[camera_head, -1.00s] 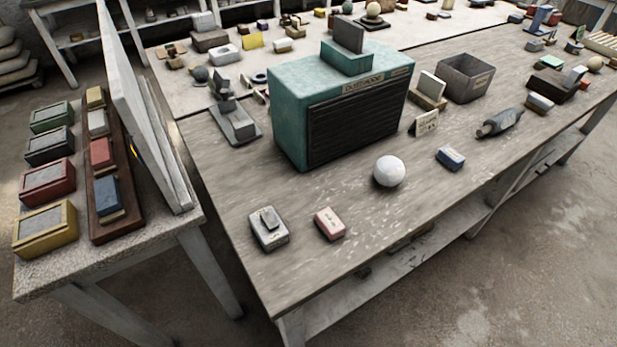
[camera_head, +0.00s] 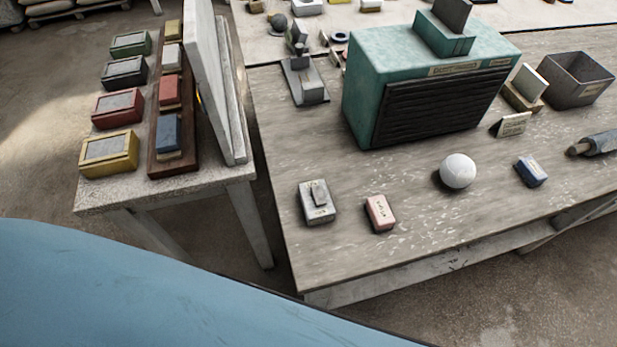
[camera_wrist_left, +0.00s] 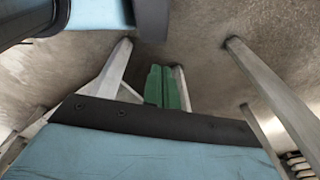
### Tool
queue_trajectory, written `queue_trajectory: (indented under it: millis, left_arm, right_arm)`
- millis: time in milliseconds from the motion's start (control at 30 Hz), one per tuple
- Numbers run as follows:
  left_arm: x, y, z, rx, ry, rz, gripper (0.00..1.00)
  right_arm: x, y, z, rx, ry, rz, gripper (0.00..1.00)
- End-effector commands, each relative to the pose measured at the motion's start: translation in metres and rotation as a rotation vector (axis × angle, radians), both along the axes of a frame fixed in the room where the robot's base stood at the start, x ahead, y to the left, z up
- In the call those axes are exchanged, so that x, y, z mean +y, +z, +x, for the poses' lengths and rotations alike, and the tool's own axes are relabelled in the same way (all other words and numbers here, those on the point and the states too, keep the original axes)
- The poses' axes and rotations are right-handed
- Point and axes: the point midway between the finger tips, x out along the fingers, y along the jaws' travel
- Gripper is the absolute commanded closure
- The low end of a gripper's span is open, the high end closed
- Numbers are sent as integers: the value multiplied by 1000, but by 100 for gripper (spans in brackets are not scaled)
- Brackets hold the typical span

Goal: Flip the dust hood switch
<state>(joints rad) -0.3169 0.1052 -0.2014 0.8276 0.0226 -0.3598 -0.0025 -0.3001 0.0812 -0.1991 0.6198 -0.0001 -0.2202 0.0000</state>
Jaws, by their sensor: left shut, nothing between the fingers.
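The dust hood (camera_head: 375,50) is a teal box with a dark slatted front and a label, on the long worktable (camera_head: 290,150). A small grey box with a raised toggle-like piece, seemingly the switch (camera_head: 318,203), sits near the table's front left corner. Which way its toggle is tipped is hard to tell. My left gripper shows in the left wrist view as two green fingers (camera_wrist_left: 165,72), shut together and empty, with floor and table legs behind. It is not visible in the head view, so its distance from the switch cannot be told. My right gripper is not in view.
A pink block (camera_head: 380,213), a white sphere (camera_head: 458,171) and a blue block (camera_head: 531,171) stand right of the switch. A side table at left holds coloured boxes (camera_head: 108,152) and an upright white panel (camera_head: 213,80). Floor shows between the tables.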

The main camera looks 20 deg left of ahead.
Motion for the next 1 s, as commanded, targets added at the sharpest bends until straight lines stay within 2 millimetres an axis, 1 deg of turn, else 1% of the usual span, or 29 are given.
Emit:
queue_trajectory:
  millis: [33, 67, 100, 167, 200, 267, 300, 367, 400, 467, 500, 567, 600, 667, 700, 867, 933, 1000]
  left_arm:
    - [-1, 17, 27, -32, 0, -4, 100]
    - [-2, 26, 41, -45, -2, -5, 100]
    - [-2, 41, 59, -61, -2, -9, 100]
    - [-5, 64, 85, -87, -4, -16, 100]
    - [-8, 81, 101, -103, -8, -21, 100]
    - [-11, 109, 123, -126, -14, -29, 100]
    - [-14, 128, 136, -143, -19, -37, 100]
    - [-19, 159, 154, -167, -30, -47, 100]
    - [-22, 181, 163, -183, -38, -54, 100]
    - [-28, 213, 175, -204, -53, -67, 100]
    - [-32, 234, 181, -218, -63, -74, 100]
    - [-37, 264, 187, -237, -79, -83, 100]
    - [-40, 283, 190, -248, -90, -89, 100]
    - [-44, 309, 192, -264, -108, -98, 100]
    - [-47, 325, 193, -275, -120, -103, 100]
    - [-59, 389, 198, -336, -199, -132, 100]
    - [-68, 421, 203, -384, -280, -158, 100]
    - [-78, 441, 210, -426, -369, -188, 100]
  right_arm:
    - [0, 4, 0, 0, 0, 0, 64]
    - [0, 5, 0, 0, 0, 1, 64]
    - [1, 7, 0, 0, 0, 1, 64]
    - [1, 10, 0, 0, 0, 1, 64]
    - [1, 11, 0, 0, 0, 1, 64]
    - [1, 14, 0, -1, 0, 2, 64]
    - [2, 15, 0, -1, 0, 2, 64]
    - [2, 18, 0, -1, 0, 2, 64]
    - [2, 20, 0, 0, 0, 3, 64]
    - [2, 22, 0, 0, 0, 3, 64]
    - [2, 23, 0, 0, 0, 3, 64]
    - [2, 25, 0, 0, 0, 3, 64]
    - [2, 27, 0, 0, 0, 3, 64]
    - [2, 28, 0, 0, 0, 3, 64]
    - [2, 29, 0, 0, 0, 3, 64]
    - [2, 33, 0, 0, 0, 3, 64]
    - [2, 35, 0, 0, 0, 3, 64]
    - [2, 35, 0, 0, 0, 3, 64]
